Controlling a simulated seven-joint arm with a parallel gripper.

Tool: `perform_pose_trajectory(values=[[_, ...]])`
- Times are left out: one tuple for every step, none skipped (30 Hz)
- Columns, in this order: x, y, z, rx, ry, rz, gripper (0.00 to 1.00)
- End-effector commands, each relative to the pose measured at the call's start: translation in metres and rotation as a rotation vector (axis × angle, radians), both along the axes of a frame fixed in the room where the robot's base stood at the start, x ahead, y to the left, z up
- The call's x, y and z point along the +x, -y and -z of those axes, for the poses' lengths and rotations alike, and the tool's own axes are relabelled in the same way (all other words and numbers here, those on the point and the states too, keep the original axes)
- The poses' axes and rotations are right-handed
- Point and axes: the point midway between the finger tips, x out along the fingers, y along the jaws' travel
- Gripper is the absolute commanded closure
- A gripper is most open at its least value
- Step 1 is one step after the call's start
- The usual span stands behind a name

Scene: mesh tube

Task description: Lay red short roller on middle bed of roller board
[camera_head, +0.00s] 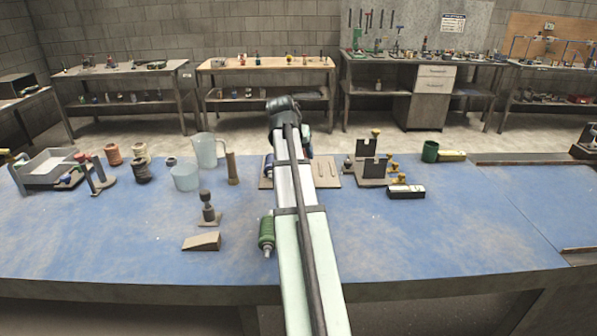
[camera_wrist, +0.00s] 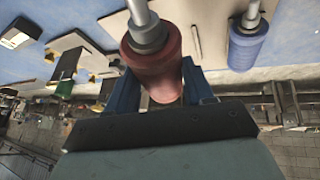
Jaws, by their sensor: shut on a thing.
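In the wrist view a red roller (camera_wrist: 153,72) with a grey metal shaft end is between the two blue fingers of my gripper (camera_wrist: 160,86), which is shut on it. The roller board (camera_wrist: 208,28) shows beyond the roller. A blue roller (camera_wrist: 248,46) lies on it to the right, apart from the red one. In the head view the board (camera_head: 328,174) is behind my arm, with slots bare on its right part and the blue roller (camera_head: 268,166) at its left. I cannot tell whether the red roller touches the board.
A green roller (camera_head: 267,232) lies on the blue mat left of my arm. A bracket stand (camera_head: 371,171) and a black box (camera_head: 406,192) are to the right. A brown cylinder (camera_head: 232,168), clear cups and a wedge (camera_head: 202,241) are to the left. The front right mat is clear.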

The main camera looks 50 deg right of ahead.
Motion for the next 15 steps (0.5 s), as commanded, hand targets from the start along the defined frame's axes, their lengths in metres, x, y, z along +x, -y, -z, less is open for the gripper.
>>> perform_pose_trajectory(values=[[0.003, 0.018, -0.002, 0.0, 0.003, 0.012, 0.95], [0.005, 0.027, -0.003, 0.002, 0.006, 0.013, 0.95], [0.007, 0.038, -0.004, 0.004, 0.008, 0.013, 0.95], [0.01, 0.045, -0.004, 0.007, 0.011, 0.01, 0.95], [0.016, 0.051, -0.005, 0.009, 0.014, 0.001, 0.95], [0.023, 0.057, -0.006, 0.01, 0.017, -0.013, 0.95], [0.028, 0.06, -0.007, 0.011, 0.019, -0.025, 0.95], [0.036, 0.061, -0.008, 0.014, 0.022, -0.041, 0.95], [0.044, 0.063, -0.01, 0.016, 0.024, -0.063, 0.95], [0.05, 0.065, -0.011, 0.018, 0.028, -0.078, 0.95], [0.055, 0.066, -0.013, 0.02, 0.031, -0.095, 0.95], [0.062, 0.067, -0.014, 0.022, 0.035, -0.119, 0.95], [0.067, 0.067, -0.015, 0.024, 0.038, -0.141, 0.95], [0.07, 0.067, -0.016, 0.029, 0.042, -0.161, 0.95], [0.071, 0.066, -0.016, 0.032, 0.046, -0.185, 0.95]])
